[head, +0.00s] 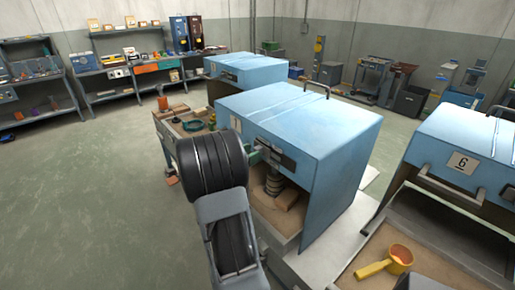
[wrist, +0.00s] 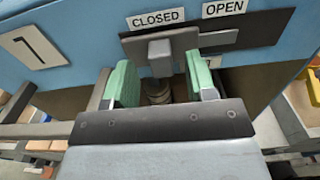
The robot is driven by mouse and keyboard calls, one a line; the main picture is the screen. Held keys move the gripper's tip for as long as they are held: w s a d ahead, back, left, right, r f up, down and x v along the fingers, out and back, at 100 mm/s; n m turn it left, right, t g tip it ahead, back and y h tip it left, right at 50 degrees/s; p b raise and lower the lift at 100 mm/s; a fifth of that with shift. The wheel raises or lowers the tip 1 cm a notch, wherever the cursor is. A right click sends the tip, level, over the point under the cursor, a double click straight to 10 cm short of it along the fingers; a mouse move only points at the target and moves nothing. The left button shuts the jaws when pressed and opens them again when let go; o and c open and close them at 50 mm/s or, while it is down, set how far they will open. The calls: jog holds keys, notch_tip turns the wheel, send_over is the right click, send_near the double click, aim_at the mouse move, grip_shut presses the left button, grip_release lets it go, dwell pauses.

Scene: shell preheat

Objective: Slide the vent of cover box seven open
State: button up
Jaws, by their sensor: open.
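Cover box seven (head: 315,115) is a blue hood in the middle of the head view; its plate (wrist: 33,48) with a 7 shows in the wrist view. Its vent is a dark strip (wrist: 262,30) on the front face with a grey square knob (wrist: 160,52). The knob sits under the CLOSED label (wrist: 155,18), left of the OPEN label (wrist: 224,9). My gripper (wrist: 163,75) is open, with green pads to the left and right of the knob. The knob appears between the pad tips, with a gap at its left; contact on its right cannot be told.
Under the hood are a coil (head: 273,182) and a brown block (head: 287,197) on a tray. Box six (head: 470,150) stands at the right, with a yellow ladle (head: 385,262) on the tray before it. A cluttered bench (head: 185,122) is at the left. Open floor (head: 80,200) lies farther left.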

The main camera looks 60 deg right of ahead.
aim_at(258, 148)
jog(key=shift+x, duration=1.8)
jog(key=shift+c, duration=0.5)
grip_shut()
jog(key=shift+s, duration=0.1)
